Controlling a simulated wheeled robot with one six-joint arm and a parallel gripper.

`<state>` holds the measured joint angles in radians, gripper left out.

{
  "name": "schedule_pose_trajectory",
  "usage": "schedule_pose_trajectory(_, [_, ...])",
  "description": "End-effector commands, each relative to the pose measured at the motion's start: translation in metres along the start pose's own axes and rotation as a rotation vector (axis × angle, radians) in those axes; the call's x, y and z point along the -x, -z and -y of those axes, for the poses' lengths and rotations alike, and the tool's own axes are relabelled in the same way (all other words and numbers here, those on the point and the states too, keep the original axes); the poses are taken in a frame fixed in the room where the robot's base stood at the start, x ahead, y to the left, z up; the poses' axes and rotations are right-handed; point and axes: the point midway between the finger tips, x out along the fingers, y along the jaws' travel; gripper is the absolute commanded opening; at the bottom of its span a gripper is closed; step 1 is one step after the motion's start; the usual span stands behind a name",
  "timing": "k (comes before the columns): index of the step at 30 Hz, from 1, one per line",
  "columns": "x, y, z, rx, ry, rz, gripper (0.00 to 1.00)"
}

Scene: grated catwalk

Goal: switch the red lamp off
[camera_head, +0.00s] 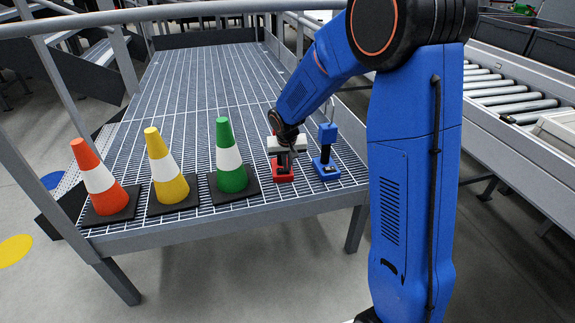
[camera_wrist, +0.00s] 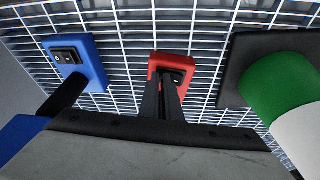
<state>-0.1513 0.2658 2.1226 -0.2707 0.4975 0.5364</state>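The red lamp (camera_head: 283,177) stands on the grated catwalk, right of the green cone; my gripper hides much of its upper part. In the wrist view its red base (camera_wrist: 171,58) lies at the centre, with a dark switch partly covered by my fingers. My gripper (camera_wrist: 167,82) points down at this base. Its two dark fingers are close together, with nothing seen between them, and the tips overlap the switch area. I cannot tell whether they touch it, or whether the lamp is lit. In the head view my gripper (camera_head: 285,155) is over the red lamp.
A blue lamp (camera_head: 326,168) stands close to the right; its rocker switch shows in the wrist view (camera_wrist: 68,56). Green (camera_head: 231,178), yellow (camera_head: 170,188) and orange (camera_head: 104,190) cones stand left. Railings border the catwalk; its far part is clear. A roller conveyor (camera_head: 510,95) is at right.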

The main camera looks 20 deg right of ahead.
Motion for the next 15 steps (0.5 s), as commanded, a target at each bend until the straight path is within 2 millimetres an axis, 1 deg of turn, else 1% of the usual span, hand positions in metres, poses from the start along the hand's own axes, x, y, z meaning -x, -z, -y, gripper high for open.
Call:
schedule_pose_trajectory(1, [-0.007, -0.008, -0.001, 0.002, -0.007, 0.020, 0.00])
schedule_pose_trajectory(9, [-0.005, -0.008, 0.010, 0.004, -0.006, 0.020, 0.00])
schedule_pose_trajectory(13, [-0.003, -0.007, 0.012, 0.003, -0.005, 0.019, 0.00])
schedule_pose_trajectory(15, [0.002, -0.005, 0.012, 0.002, -0.004, 0.017, 0.00])
